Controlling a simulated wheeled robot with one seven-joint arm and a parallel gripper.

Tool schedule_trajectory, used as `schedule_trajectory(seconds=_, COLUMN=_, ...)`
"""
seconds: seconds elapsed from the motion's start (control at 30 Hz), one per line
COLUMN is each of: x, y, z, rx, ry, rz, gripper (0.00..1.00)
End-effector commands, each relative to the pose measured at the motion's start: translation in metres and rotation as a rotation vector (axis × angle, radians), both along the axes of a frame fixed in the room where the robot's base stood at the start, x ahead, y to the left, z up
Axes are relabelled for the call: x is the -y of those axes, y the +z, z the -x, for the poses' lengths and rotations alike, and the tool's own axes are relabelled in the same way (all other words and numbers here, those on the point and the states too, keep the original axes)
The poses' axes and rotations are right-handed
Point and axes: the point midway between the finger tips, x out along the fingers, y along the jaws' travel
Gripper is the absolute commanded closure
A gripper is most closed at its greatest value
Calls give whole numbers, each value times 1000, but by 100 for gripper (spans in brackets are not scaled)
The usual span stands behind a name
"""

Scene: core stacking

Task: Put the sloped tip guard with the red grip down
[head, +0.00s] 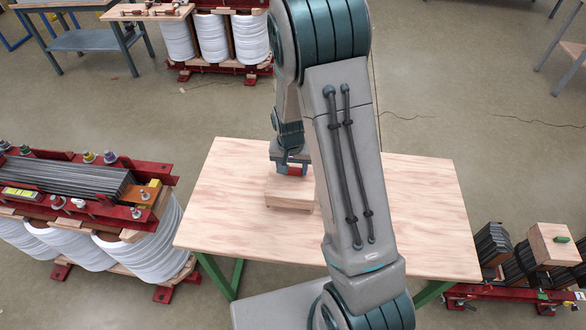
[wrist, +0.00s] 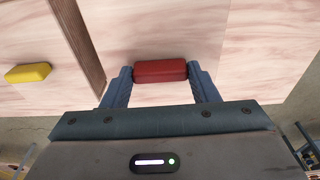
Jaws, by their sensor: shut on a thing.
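The sloped tip guard is a pale wooden block (head: 290,199) in the head view, low over or on the wooden table (head: 235,205); I cannot tell whether it touches the table. Its red grip (wrist: 160,71) lies between the two blue fingers of my gripper (wrist: 162,88) in the wrist view. The gripper is shut on this grip, and it also shows above the block in the head view (head: 291,167). My arm hides part of the table right of the block.
A yellow grip (wrist: 28,73) on another wooden piece shows at the left of the wrist view. A red-framed coil unit (head: 90,210) stands left of the table. At the right, a wooden guard with a green grip (head: 562,239) sits on dark cores. The table's visible right part is clear.

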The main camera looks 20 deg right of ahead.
Motion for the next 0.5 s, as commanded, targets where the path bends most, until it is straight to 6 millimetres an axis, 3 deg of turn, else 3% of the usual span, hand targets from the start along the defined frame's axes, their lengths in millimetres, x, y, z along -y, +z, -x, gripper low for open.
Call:
schedule_trajectory(seconds=0.13, x=1, y=-13, z=0, rx=-1, ry=-1, rz=0, gripper=92)
schedule_trajectory(seconds=0.5, x=0, y=-18, z=0, rx=1, ry=-1, rz=0, gripper=92)
